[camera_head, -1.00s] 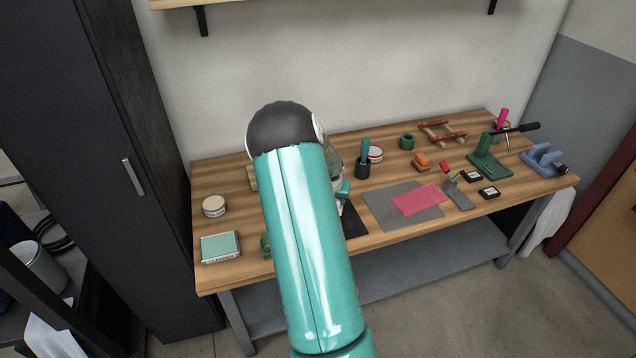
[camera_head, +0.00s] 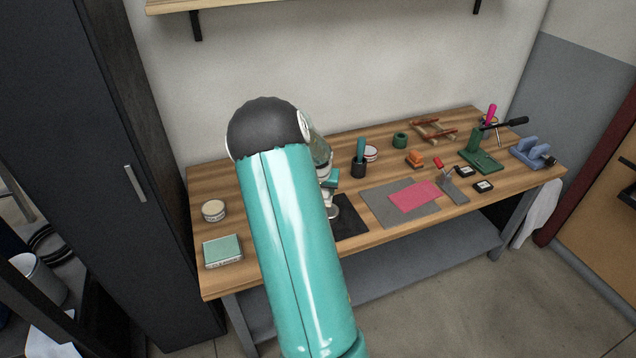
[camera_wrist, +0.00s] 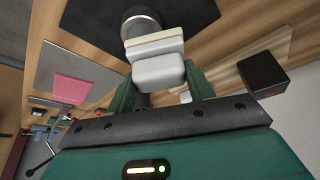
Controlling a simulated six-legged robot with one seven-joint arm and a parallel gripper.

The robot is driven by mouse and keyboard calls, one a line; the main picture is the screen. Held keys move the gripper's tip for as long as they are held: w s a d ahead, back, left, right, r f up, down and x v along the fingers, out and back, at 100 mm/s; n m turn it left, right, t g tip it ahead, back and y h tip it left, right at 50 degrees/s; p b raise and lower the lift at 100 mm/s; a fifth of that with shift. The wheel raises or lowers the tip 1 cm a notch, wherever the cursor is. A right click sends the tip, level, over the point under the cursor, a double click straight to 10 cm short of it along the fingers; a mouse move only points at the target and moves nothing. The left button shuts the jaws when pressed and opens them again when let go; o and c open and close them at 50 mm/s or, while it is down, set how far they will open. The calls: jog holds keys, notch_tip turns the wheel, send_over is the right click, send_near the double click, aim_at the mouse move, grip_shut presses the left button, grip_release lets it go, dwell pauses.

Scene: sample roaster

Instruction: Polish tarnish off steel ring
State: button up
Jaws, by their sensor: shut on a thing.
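My gripper (camera_wrist: 160,78) is shut on a pale rounded block (camera_wrist: 160,72) with a beige pad face (camera_wrist: 156,46). A steel ring (camera_wrist: 140,24), dark inside, stands right beyond the pad on a black mat (camera_wrist: 85,15); I cannot tell whether pad and ring touch. In the head view, my gripper is mostly hidden behind my teal arm. The black mat (camera_head: 350,221) shows there beside the arm, with a small silvery round shape at its left edge, likely the ring. Tarnish is too small to make out.
A pink cloth (camera_head: 412,197) lies on a grey mat (camera_head: 375,208) to the right. A round tin (camera_head: 213,211) and a green-topped box (camera_head: 222,251) stand at left. A tool cup (camera_head: 358,169) stands behind. A dark block (camera_wrist: 262,73) is near my gripper.

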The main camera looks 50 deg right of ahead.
jog(key=shift+w+r, duration=0.2)
jog(key=shift+r, duration=1.2)
jog(key=shift+s, duration=0.2)
